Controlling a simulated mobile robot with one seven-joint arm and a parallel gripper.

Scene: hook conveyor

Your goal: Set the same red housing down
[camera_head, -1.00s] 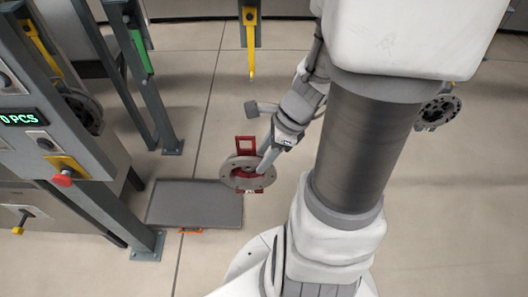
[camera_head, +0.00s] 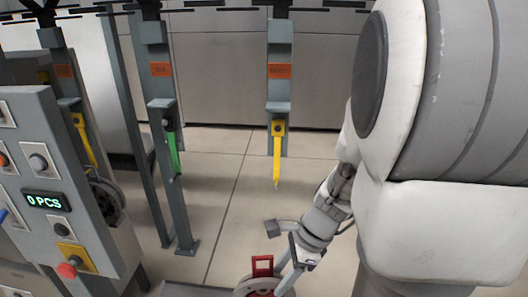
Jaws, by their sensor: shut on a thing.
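The red housing (camera_head: 262,266) is at the bottom edge of the head view, with a grey ring on it; its lower part is cut off by the frame. My gripper (camera_head: 280,287) is shut on it, coming down from the right. The housing looks held up above the floor, near the right end of a grey platform (camera_head: 185,291). Only a strip of that platform shows at the bottom edge. I cannot tell whether the housing touches it.
A control console (camera_head: 50,150) with a "0 PCS" display and a red button (camera_head: 68,270) stands at the left. Floor between is clear.

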